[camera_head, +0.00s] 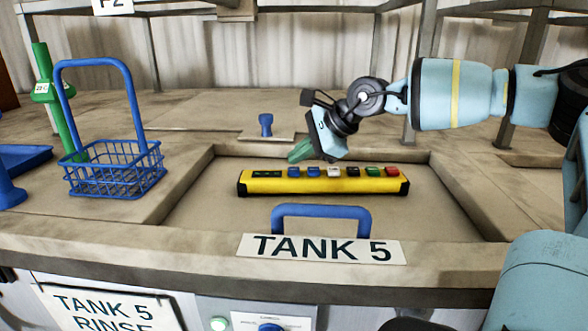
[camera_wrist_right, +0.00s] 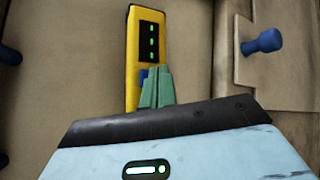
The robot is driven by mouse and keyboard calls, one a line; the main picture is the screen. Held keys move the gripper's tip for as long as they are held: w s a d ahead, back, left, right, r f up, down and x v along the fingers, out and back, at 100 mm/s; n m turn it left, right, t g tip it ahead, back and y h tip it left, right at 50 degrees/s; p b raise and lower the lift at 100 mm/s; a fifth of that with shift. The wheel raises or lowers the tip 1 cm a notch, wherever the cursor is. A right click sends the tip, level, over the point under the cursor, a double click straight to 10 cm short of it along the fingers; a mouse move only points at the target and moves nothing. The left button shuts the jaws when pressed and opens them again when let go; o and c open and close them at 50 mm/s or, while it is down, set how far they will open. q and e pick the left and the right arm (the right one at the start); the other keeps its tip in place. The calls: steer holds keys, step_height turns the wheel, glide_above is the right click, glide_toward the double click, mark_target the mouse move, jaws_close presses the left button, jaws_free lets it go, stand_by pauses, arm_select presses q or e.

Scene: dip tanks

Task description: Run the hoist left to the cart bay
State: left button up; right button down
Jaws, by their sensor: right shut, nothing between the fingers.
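A yellow pendant (camera_head: 322,186) with black ends lies on the Tank 5 lid. It has a small dark display at its left end and a row of blue, white, black, green and red buttons. My right gripper (camera_head: 300,152) is shut and empty, its green fingertips just behind and above the pendant's left half. In the right wrist view the fingertips (camera_wrist_right: 158,72) overlap a blue button (camera_wrist_right: 143,76) beside the display (camera_wrist_right: 151,41), partly hiding it. I cannot tell whether they touch it. The hoist and the cart bay are not recognisable in view. My left gripper is out of view.
A blue wire basket (camera_head: 115,170) stands on the left of the bench, beside a green upright tool (camera_head: 45,92). A blue lid handle (camera_head: 322,210) rises in front of the pendant, above the TANK 5 label (camera_head: 322,249). A blue knob (camera_head: 266,121) stands behind.

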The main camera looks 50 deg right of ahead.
mark_target(299, 170)
steer(key=shift+r, duration=0.2)
steer(key=shift+r+p, duration=0.5)
steer(key=shift+r, duration=1.95)
stand_by(5.3)
